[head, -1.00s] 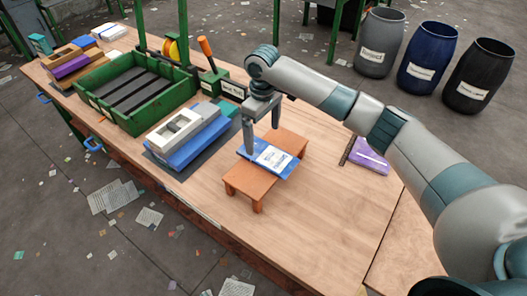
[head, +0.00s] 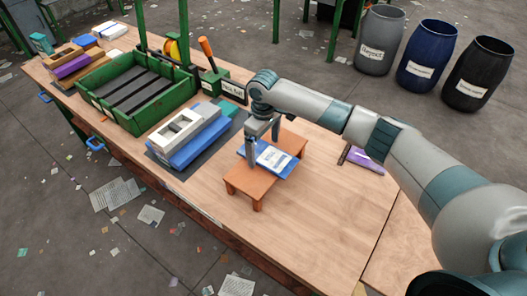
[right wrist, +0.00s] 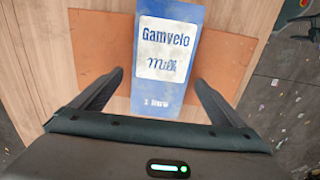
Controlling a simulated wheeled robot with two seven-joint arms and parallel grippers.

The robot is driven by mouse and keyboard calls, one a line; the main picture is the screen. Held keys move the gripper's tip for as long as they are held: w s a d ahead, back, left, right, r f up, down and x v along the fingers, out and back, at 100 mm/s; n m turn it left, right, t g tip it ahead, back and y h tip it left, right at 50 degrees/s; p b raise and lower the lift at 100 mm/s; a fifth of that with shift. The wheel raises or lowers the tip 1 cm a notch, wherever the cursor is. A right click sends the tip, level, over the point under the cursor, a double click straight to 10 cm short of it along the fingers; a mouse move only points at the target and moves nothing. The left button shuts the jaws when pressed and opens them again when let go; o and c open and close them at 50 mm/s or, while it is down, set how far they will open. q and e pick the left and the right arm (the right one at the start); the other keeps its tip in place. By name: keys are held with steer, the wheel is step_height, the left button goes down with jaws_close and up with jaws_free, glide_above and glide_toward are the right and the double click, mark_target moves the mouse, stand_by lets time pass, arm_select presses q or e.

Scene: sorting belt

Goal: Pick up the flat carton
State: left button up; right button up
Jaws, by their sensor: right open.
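The flat carton (head: 272,158) is blue with a white label and lies flat on a small orange-brown stand (head: 245,183). In the right wrist view the carton (right wrist: 168,90) reads "Gamvelo Milk". My right gripper (head: 263,150) is over the stand, pointing down at the carton. In the right wrist view its open fingers (right wrist: 158,79) are on either side of the carton's near part, with a gap on each side. Whether the tips are level with the carton is hard to tell. My left gripper is not in view.
A green crate (head: 98,83) stands on the table (head: 320,215), left of a stack of blue and grey-white boxes (head: 190,148). A purple item (head: 365,162) lies right of the stand, partly behind my right arm. The table's front right is clear. Several barrels (head: 428,55) stand beyond.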

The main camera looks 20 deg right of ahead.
mark_target(264, 153)
steer(key=shift+f, duration=0.35)
steer(key=shift+c, duration=0.6)
steer(key=c, duration=1)
steer(key=shift+r, duration=0.2)
steer(key=shift+r+b, duration=0.4)
steer(key=shift+r, duration=0.25)
step_height(264, 153, up, 2)
steer(key=shift+r+b, duration=0.25)
steer(key=shift+b, duration=0.25)
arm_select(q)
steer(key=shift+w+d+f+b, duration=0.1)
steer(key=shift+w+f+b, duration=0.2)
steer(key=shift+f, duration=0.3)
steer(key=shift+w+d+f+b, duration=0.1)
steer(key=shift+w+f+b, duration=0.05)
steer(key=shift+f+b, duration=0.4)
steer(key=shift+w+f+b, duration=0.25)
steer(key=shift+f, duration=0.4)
arm_select(e)
steer(key=s+d+r, duration=0.5)
steer(key=s+r, duration=0.2)
steer(key=s, duration=0.3)
steer(key=shift+d, duration=0.35)
